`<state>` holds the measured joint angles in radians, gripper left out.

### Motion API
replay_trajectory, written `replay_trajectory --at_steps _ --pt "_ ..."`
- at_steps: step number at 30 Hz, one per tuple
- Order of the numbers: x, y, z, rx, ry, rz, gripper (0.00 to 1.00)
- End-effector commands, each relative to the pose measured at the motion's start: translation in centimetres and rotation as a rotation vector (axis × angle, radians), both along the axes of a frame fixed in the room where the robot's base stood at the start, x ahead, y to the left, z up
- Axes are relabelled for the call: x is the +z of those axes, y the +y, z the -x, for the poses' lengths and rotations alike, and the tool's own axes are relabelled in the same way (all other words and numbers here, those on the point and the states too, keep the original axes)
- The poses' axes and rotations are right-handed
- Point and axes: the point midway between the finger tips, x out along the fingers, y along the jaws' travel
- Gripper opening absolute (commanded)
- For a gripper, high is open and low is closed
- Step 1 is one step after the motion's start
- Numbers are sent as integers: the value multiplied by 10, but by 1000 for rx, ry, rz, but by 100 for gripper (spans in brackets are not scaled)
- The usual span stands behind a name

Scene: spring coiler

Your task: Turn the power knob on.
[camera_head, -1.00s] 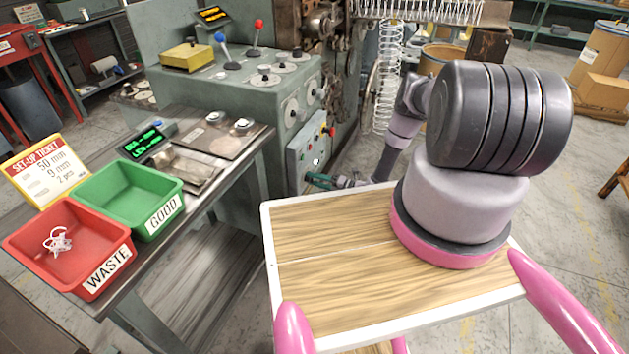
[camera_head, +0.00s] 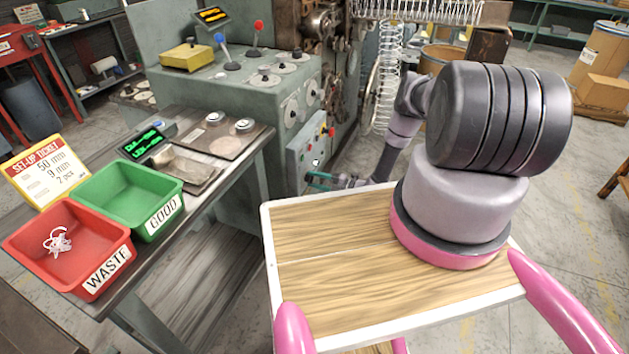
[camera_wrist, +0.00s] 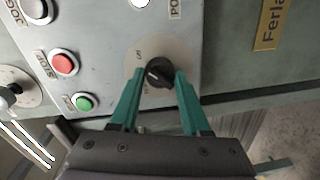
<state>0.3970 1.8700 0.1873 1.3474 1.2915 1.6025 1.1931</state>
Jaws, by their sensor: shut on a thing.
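The power knob is a black rotary knob (camera_wrist: 158,73) on a pale round dial plate, on the grey-green control panel (camera_wrist: 105,25) in the wrist view. My gripper (camera_wrist: 155,82) has green fingers, one on each side of the knob, shut on it. The printing on the dial is partly covered and too small to read fully. In the head view my gripper (camera_head: 318,180) reaches the lower part of the panel (camera_head: 307,150) on the machine's side, and the knob itself is hidden there.
A red button (camera_wrist: 63,63) and a green button (camera_wrist: 83,102) sit left of the knob. A wood-topped cart surface (camera_head: 330,300) lies below my arm. A bench with a red bin (camera_head: 65,285) and a green bin (camera_head: 115,180) stands at left.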

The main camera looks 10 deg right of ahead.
Motion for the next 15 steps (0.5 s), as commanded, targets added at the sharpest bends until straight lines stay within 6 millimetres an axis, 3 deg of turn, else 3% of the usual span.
replay_trajectory --at_steps 5,6,8,15 --pt "0 -1 0 -2 2 0 0" --pt "0 -1 0 -2 2 1 54" --pt "0 -1 0 -2 1 0 75" --pt "0 0 0 -1 0 0 75"
